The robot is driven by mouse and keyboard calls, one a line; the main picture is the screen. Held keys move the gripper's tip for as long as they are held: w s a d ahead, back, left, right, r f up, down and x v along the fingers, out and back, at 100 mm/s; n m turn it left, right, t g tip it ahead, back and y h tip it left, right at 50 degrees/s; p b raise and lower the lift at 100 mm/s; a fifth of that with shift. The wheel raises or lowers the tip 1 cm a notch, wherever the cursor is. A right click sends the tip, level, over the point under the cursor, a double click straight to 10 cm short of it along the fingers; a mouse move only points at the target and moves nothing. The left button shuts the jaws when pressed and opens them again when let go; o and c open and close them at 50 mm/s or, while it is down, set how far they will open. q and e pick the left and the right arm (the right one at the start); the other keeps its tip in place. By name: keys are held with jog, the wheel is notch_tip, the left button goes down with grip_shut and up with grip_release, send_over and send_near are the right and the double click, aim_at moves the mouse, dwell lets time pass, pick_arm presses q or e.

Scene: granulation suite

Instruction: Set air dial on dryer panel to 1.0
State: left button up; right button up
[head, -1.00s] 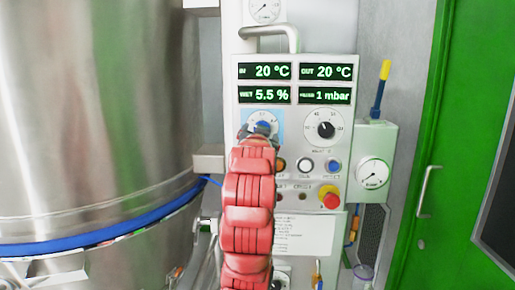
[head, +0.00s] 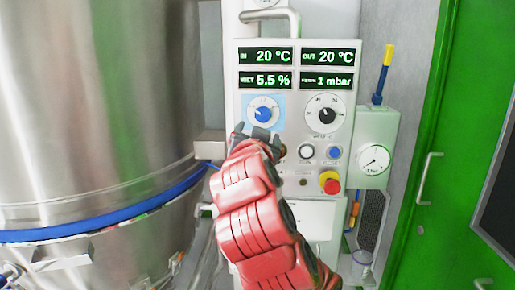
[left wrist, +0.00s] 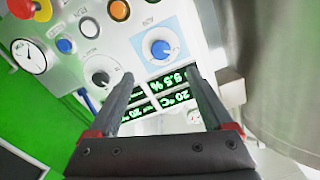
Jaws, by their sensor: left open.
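The dryer panel (head: 314,190) faces me with two round dials. The left dial (head: 263,114) has a blue knob on a light-blue square; the right dial (head: 326,115) has a black knob. The dial lettering is too small to read surely. My left gripper (head: 256,133) is just below the blue-knob dial in the head view, apart from the knob as far as I can see. In the left wrist view its open, empty fingers (left wrist: 161,78) point toward the panel, with the blue knob (left wrist: 160,49) ahead between them. My right gripper is not in view.
Green readouts (head: 265,68) sit above the dials. Several buttons (head: 306,152) and a red emergency stop (head: 330,182) lie below and right. A pressure gauge (head: 374,160) is right of the panel. A large steel vessel (head: 95,110) stands close on the left.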

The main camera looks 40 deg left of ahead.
pick_arm(q)
jog(key=v, duration=0.2)
jog(key=shift+s+d+b, duration=0.15)
jog(key=shift+s+b, duration=0.1)
jog(key=shift+b, duration=0.1)
